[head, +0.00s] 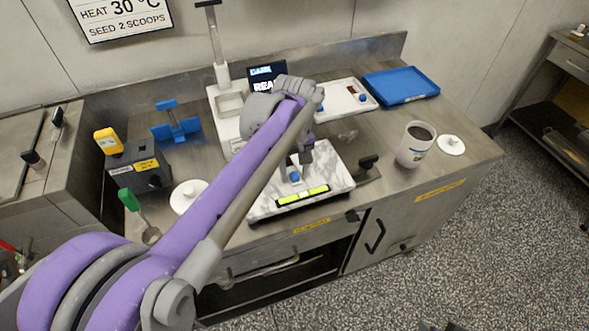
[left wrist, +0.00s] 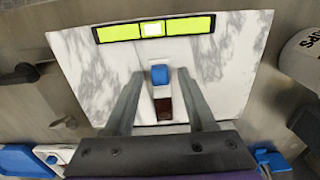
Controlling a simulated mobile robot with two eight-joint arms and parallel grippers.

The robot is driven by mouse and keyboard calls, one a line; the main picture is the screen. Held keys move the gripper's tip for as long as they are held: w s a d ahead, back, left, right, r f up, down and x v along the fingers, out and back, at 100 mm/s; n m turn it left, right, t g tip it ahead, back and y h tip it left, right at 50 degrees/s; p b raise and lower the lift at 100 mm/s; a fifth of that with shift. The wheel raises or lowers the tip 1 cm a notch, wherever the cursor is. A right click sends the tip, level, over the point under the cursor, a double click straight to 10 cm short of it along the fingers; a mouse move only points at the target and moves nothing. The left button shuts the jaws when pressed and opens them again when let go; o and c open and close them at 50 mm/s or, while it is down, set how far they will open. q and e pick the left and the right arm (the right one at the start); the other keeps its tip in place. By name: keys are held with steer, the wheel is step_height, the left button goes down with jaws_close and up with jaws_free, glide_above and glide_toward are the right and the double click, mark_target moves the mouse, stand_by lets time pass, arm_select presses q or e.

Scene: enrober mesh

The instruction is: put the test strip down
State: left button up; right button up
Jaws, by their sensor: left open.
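The test strip (left wrist: 161,92), with a blue end, a pale middle and a dark brown end, appears to lie on the white marble slab (left wrist: 85,75). In the head view the strip's blue end (head: 294,176) shows on the slab (head: 335,181), partly hidden by my gripper. My left gripper (left wrist: 163,76) is open, with one finger on each side of the strip and visible gaps between. In the head view the left gripper (head: 297,163) is low over the slab. My right gripper is not seen.
A yellow-green bar (head: 303,195) lies along the slab's front edge. A mug (head: 415,146) and white lid (head: 451,145) stand right. A blue tray (head: 401,85) and white board (head: 347,97) are behind. A white lid (head: 188,196) and dark box (head: 139,167) are left.

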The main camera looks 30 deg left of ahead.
mark_target(294, 174)
arm_select(q)
step_height(294, 174, up, 12)
steer(key=p, duration=0.1)
steer(key=shift+r, duration=0.2)
